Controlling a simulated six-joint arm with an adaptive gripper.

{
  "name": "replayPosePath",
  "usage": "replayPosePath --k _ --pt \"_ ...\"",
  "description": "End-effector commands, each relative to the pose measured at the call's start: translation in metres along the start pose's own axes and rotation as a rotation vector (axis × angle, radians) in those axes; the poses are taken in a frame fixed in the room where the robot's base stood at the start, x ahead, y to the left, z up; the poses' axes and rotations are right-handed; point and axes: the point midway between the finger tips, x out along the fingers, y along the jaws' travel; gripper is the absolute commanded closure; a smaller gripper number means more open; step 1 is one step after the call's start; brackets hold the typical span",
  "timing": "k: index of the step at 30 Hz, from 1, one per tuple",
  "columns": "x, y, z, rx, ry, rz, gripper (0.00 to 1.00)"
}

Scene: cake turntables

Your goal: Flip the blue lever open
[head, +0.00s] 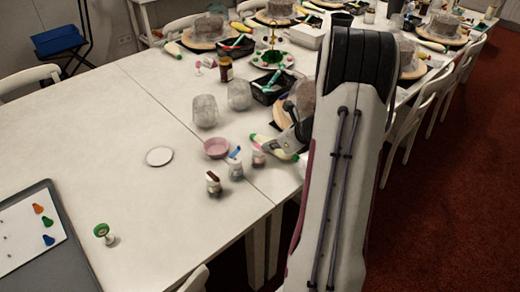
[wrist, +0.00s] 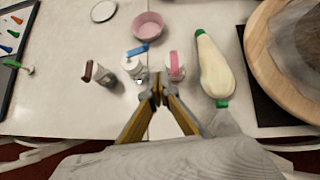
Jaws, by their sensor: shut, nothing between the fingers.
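The blue lever (wrist: 138,49) sits on top of a small white jar (wrist: 133,66) near the table's front edge, and it also shows in the head view (head: 235,152). It points up and to the right in the wrist view. My gripper (wrist: 158,88) is shut and empty. In the wrist view its tips lie just below and right of the white jar, between it and a jar with a pink lever (wrist: 175,65). I cannot tell whether the tips touch either jar.
A jar with a brown lever (wrist: 97,72) stands left of the blue one. A pink bowl (wrist: 148,26) is behind. A pale piping bag (wrist: 215,65) and a round wooden turntable (wrist: 260,50) lie to the right. The table's left middle (head: 110,120) is mostly clear.

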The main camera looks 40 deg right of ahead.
Motion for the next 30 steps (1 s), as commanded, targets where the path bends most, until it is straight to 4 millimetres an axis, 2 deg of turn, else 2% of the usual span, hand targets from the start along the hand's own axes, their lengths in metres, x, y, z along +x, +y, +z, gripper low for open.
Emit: replayPosePath --k 3,9,15,23,26,30 --pt "-0.018 -0.004 0.001 -0.001 -0.001 -0.002 1.0" --pt "-0.038 -0.008 0.001 0.0 -0.001 -0.001 1.0" --pt "-0.046 -0.009 0.002 0.0 -0.001 0.0 1.0" --pt "-0.046 -0.009 0.001 0.0 0.0 0.0 1.0" --pt "-0.045 -0.009 0.002 -0.001 0.0 0.001 0.77" --pt "-0.041 -0.003 0.006 -0.012 0.0 0.012 0.76"
